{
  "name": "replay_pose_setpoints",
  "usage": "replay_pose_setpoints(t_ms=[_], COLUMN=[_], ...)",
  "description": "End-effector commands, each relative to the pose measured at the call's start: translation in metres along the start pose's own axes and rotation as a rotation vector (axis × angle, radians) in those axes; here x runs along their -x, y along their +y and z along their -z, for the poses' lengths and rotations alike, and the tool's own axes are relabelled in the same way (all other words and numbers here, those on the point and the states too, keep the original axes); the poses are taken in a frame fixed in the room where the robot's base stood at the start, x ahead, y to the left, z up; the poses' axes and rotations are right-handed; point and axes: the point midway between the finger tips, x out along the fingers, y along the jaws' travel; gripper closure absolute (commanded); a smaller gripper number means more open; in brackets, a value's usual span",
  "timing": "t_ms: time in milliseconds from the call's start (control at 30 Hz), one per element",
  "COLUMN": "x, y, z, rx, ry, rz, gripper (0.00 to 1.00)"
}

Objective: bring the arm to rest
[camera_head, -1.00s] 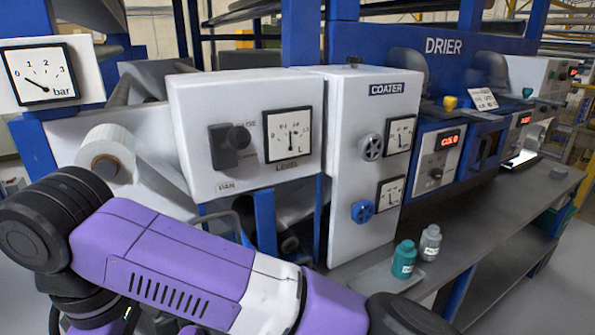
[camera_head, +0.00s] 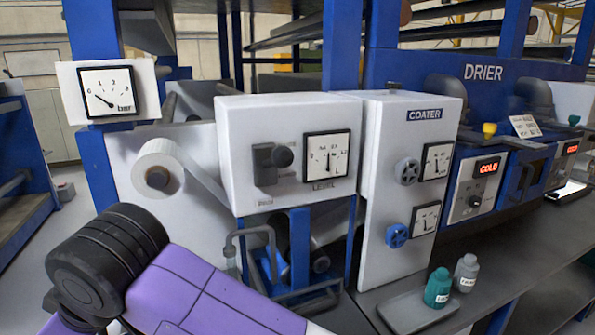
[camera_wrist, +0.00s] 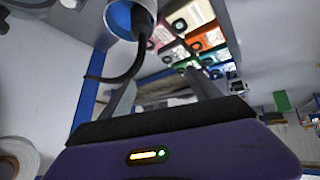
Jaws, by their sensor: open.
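My purple and black arm (camera_head: 190,290) shows at the lower left of the head view, in front of the coater machine. Its far end runs out of the bottom of that view, so my gripper is hidden there. In the wrist view my gripper (camera_wrist: 160,82) shows two grey fingers standing apart beyond its purple body, with nothing seen between them. A dark cable and a pale round-ended part lie beyond the fingers at the top left.
The coater cabinet (camera_head: 385,250) and the level gauge box (camera_head: 235,130) stand close ahead. A teal bottle (camera_head: 437,290) and a grey bottle (camera_head: 466,270) stand at the bench's near end. A white roll (camera_head: 175,158) is behind my arm. Open floor shows at the left.

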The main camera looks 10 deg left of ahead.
Motion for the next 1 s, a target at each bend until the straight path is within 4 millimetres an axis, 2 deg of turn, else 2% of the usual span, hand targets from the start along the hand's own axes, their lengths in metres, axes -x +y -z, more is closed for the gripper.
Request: replay_pose_setpoints(t_ms=[133,233,367,467,667,833,1000], x=[-0.003,0.003,0.018,0.034,0.067,0.095,0.123], y=[-0.002,0.002,0.013,0.024,0.044,0.052,0.046], z=[0.021,0.030,0.028,0.015,-0.036,-0.099,-0.170], rx=[-0.078,-0.148,-0.255,-0.339,-0.499,-0.619,-0.717], ry=[0.228,0.394,0.589,0.717,0.917,1.027,1.086], rz=[-0.026,-0.058,-0.118,-0.178,-0.330,-0.490,-0.664], gripper=[0.28,0.28,0.28,0.28,0.28,0.28,0.28])
